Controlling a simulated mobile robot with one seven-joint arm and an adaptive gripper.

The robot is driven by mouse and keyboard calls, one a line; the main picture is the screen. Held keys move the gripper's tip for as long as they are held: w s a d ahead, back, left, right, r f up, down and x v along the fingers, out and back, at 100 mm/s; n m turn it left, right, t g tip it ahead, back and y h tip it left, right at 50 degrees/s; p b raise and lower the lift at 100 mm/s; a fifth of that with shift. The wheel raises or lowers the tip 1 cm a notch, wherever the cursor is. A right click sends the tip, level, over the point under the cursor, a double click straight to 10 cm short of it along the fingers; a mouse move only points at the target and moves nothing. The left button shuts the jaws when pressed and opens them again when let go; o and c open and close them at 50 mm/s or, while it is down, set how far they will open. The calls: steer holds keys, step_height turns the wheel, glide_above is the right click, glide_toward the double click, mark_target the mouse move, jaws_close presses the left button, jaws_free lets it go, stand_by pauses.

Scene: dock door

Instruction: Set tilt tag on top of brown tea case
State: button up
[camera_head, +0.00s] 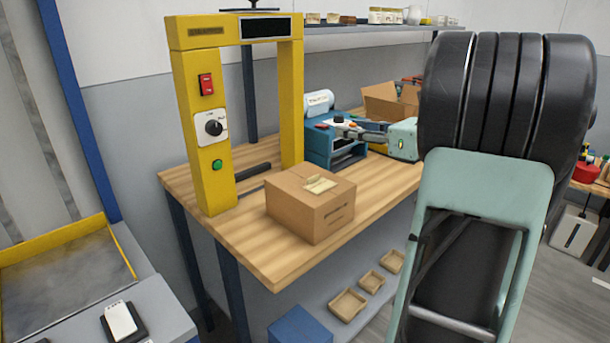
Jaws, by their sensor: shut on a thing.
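The brown tea case (311,213) is a closed cardboard carton on the wooden bench. A pale yellowish patch, like tape or a label, lies on its top. My gripper (342,128) is above the bench, behind and to the right of the case, with its fingers pointing left in front of a blue machine. It is shut on a small pale piece with an orange spot, apparently the tilt tag (342,120). The tag is small and partly hidden by the fingers. It is apart from the case.
A yellow frame (207,130) with a switch, dial and green button stands left of the case. The blue machine (318,148) with a white roll stands behind it. An open carton (386,105) sits at the back. My arm fills the right side. The bench's front edge is clear.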

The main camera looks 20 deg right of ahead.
glide_above(307, 174)
steer(key=s, duration=0.4)
steer(key=f, duration=0.5)
steer(key=shift+d+f, duration=0.4)
steer(key=shift+w+a+f+b, duration=0.3)
steer(key=shift+a+f, duration=0.1)
steer(key=shift+f, duration=0.1)
steer(key=shift+w+a+f, duration=0.15)
steer(key=shift+a+f, duration=0.25)
steer(key=shift+f, duration=0.15)
steer(key=shift+w+a+f, duration=0.15)
steer(key=shift+a+f, duration=0.2)
steer(key=shift+f, duration=0.2)
steer(key=shift+d+f+b, duration=0.1)
steer(key=shift+f+b, duration=0.2)
steer(key=shift+f, duration=1)
steer(key=shift+f, duration=0.1)
steer(key=o, duration=1)
steer(key=v, duration=1.2)
